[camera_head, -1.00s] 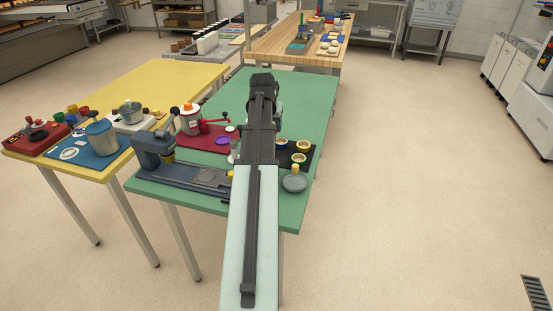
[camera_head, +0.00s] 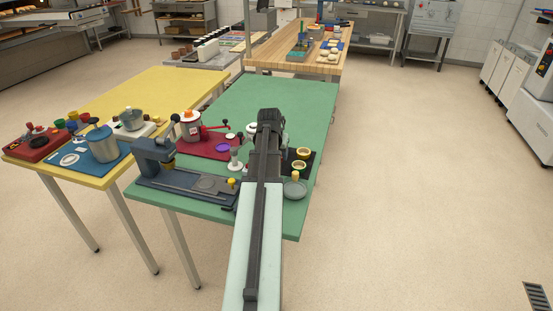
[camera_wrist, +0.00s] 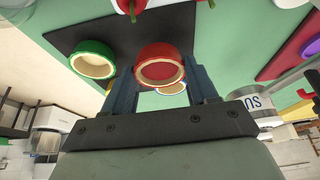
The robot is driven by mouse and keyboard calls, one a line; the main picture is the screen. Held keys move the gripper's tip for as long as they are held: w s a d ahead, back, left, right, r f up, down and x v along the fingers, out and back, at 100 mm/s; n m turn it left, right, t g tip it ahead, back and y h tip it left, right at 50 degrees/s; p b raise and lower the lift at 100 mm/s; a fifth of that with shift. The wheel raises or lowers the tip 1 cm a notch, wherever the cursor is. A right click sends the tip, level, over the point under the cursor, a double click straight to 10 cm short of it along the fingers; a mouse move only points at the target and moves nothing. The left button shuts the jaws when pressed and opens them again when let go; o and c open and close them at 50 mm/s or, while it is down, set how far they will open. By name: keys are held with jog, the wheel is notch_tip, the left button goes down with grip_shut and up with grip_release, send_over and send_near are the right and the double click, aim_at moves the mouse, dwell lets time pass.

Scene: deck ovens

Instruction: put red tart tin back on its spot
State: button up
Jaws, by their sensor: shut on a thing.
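The red tart tin (camera_wrist: 160,64) has a red outer wall and a pale filling or inside. In the wrist view it sits between the two fingers of my gripper (camera_wrist: 164,74), which is shut on it. It looks nearer than the black mat (camera_wrist: 70,40) behind it; the exact gap cannot be told. A green tin (camera_wrist: 92,60) stands on the mat to its left. Another tin with a pale rim (camera_wrist: 172,89) is partly hidden behind the red one. In the head view my arm hides the gripper and the red tin.
The green table (camera_head: 280,95) holds a red mat (camera_head: 215,150) with a purple ring (camera_head: 222,147), a dark press (camera_head: 158,160) and a grey round scale-like object (camera_head: 295,187) near the front right edge. Two tins (camera_head: 303,153) show on the black mat. The table's far part is clear.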

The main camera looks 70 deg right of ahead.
jog(key=shift+f, duration=1.25)
jog(key=shift+f, duration=0.1)
jog(key=o, duration=1.1)
jog(key=shift+o, duration=0.2)
jog(key=v, duration=1.2)
